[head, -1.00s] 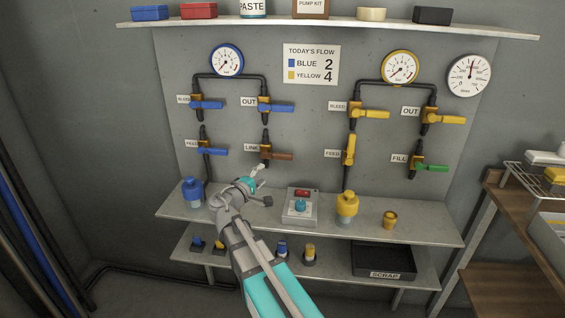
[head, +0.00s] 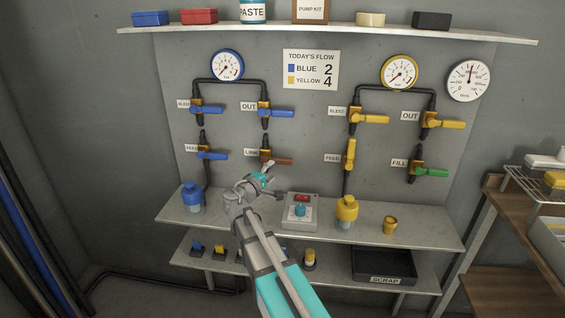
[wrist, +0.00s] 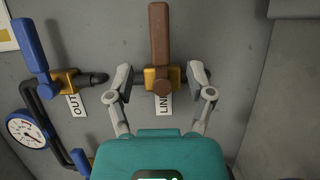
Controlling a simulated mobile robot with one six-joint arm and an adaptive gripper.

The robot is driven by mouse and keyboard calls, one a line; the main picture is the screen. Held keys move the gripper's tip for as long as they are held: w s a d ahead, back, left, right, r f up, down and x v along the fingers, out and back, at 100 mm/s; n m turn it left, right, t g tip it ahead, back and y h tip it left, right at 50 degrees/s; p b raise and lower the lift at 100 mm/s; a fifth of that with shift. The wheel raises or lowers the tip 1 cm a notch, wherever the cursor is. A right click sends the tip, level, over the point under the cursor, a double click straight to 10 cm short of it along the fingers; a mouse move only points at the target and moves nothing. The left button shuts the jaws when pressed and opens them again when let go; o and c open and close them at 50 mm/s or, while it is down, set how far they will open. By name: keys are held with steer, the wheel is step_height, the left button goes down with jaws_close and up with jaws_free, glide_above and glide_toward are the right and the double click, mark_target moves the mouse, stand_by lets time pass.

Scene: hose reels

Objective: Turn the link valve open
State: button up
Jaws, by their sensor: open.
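The link valve has a brown lever (head: 280,161) on a brass body, under the blue pipework on the wall panel. The lever sticks out sideways to the right, across its vertical black pipe. In the wrist view the lever (wrist: 159,35) points up, with the LINK label (wrist: 164,104) below the brass body. My gripper (head: 266,172) is just below the valve in the head view. In the wrist view my gripper (wrist: 159,72) is open, one finger on each side of the brass body and the lever's pivot end. I cannot tell whether either finger touches it.
A blue OUT lever (wrist: 33,45) is left of my gripper in the wrist view. A blue feed lever (head: 212,155) is left of the link valve. The shelf below holds a control box (head: 300,222), a blue bottle (head: 193,199) and a yellow bottle (head: 346,212).

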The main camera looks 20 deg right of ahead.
mark_target(281, 162)
steer(key=shift+x, duration=4)
jaws_close()
